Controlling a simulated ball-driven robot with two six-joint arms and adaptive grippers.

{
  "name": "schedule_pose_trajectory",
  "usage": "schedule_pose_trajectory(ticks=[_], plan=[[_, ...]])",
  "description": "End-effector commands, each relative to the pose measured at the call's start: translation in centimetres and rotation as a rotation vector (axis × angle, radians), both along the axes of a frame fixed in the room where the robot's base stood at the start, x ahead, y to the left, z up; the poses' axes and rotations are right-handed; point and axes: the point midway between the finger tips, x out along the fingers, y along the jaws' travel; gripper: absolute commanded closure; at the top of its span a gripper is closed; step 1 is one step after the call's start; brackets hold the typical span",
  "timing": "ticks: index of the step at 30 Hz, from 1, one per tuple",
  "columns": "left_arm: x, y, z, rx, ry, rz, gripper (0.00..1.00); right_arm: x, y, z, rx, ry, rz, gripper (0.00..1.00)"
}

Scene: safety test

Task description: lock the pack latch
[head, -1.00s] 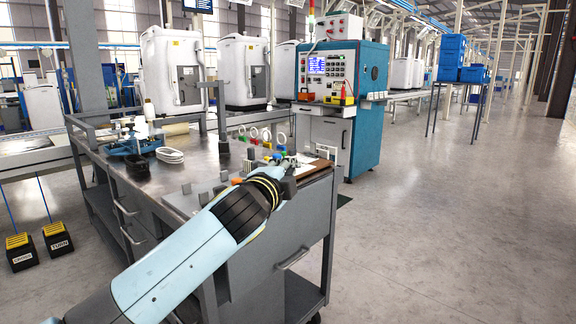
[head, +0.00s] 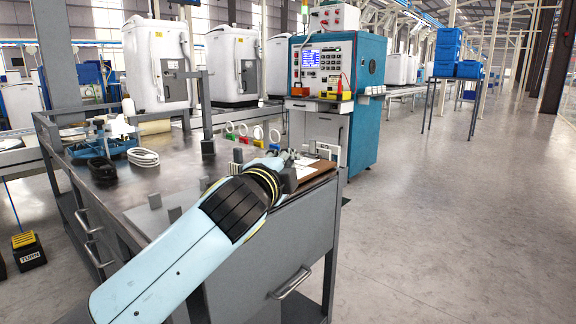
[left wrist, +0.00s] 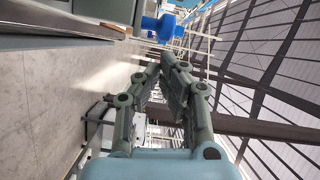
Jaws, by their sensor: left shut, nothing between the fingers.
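My left gripper (head: 290,168) is at the near right corner of the workbench (head: 150,185), partly hidden by my own wrist in the head view. In the left wrist view, its two grey fingers (left wrist: 159,66) lean together at the tips, with nothing between them. A brown board with white paper (head: 318,172) lies at the bench's right edge, close to the gripper. I cannot make out the pack latch in either view. My right gripper is not in view.
Small coloured clamps with rings (head: 257,137), a blue tool (head: 100,145) and a coiled white cable (head: 143,157) are on the bench. A teal test cabinet (head: 369,85) stands behind. White machines (head: 158,65) line the back. The floor at right (head: 460,220) is clear.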

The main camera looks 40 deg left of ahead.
Motion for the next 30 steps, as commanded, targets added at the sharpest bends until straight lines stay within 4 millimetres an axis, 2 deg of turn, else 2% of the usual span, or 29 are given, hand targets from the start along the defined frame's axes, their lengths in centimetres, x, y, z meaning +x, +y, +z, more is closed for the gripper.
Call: schedule_pose_trajectory(ticks=[14, 17, 24, 30], plan=[[-0.2, 0.0, -0.1, 0.000, 0.001, 0.002, 1.00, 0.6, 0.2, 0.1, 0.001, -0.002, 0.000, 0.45], [-0.2, 0.6, -0.1, 0.003, 0.002, 0.001, 1.00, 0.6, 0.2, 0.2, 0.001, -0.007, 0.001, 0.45], [0.1, 3.2, 0.0, 0.003, 0.001, 0.001, 1.00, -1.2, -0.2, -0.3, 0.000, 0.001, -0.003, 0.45], [0.1, 3.4, -0.1, 0.000, 0.001, 0.002, 1.00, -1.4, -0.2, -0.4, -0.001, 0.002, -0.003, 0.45]])
